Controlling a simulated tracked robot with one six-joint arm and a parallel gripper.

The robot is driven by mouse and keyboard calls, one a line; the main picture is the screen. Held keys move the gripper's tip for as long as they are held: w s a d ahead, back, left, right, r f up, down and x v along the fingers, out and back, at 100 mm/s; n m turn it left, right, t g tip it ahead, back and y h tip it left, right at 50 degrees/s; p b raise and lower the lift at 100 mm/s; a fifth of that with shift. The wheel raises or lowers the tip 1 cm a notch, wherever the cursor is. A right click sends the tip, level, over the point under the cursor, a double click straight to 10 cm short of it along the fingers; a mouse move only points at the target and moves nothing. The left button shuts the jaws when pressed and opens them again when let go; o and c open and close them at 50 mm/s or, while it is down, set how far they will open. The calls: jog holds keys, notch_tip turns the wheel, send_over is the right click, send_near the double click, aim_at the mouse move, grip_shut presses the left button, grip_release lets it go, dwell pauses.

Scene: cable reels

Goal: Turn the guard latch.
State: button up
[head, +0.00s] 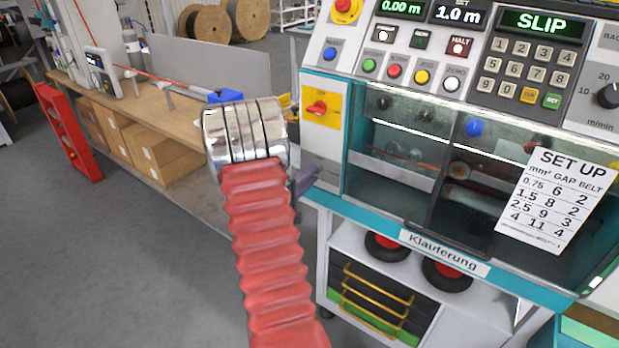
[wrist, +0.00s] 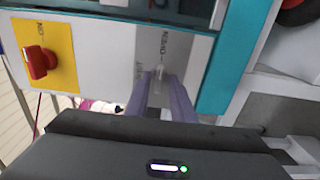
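The guard latch (wrist: 159,73) is a small pale lever on the grey side panel of the machine, beside an OPEN label. In the wrist view it points toward that label. My gripper (wrist: 161,80) has two purple fingers, spread apart, with the latch between their tips. I cannot tell whether either finger touches it. In the head view my gripper (head: 306,181) is beside the machine's left front corner, and the latch cannot be made out there. The clear guard (head: 447,215) covers the machine's front opening.
A red rotary switch (wrist: 39,62) on a yellow plate is left of the latch; it also shows in the head view (head: 317,107). The machine's teal frame (wrist: 222,70) is close on the right. A wooden bench (head: 150,112) stands left of my arm.

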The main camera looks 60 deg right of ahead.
grip_shut()
jog(key=shift+f+n, duration=0.1)
jog(key=shift+n, duration=0.3)
jog(key=n, duration=1.7)
jog(key=shift+f, duration=0.1)
dwell(0.5)
jog(key=shift+a, duration=0.1)
jog(key=shift+o, duration=1)
grip_release()
